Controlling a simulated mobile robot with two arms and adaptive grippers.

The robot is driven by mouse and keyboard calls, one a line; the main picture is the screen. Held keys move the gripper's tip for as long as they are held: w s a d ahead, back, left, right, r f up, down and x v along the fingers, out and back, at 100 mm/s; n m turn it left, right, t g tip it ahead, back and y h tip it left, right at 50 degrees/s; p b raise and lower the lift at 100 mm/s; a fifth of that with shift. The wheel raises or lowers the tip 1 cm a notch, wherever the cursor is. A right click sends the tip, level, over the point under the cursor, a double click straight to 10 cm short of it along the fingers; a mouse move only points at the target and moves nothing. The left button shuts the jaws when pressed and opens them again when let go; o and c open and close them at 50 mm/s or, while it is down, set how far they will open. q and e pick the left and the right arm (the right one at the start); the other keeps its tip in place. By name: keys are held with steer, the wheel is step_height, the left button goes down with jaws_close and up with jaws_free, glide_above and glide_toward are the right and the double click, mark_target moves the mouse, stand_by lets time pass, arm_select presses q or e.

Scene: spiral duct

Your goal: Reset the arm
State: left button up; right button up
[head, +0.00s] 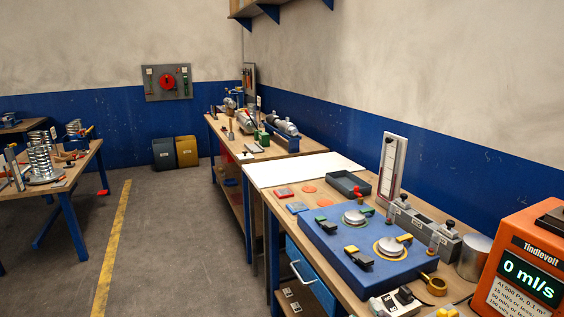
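Neither of my arms and neither of my grippers shows in the head view. The view shows a workshop with a workbench (262,207) along the right wall. A blue box-shaped panel (336,261) with two round metal discs and yellow, green and red fittings sits on this bench. An orange meter (527,262) reading 0 ml/s stands at the right edge, partly cut off by the frame.
A dark tray (347,186) and an upright gauge board (391,168) stand behind the blue panel. A second bench (290,150) holds tools farther back. A table with metal spirals (40,158) is at left. The grey floor (170,240) between is clear.

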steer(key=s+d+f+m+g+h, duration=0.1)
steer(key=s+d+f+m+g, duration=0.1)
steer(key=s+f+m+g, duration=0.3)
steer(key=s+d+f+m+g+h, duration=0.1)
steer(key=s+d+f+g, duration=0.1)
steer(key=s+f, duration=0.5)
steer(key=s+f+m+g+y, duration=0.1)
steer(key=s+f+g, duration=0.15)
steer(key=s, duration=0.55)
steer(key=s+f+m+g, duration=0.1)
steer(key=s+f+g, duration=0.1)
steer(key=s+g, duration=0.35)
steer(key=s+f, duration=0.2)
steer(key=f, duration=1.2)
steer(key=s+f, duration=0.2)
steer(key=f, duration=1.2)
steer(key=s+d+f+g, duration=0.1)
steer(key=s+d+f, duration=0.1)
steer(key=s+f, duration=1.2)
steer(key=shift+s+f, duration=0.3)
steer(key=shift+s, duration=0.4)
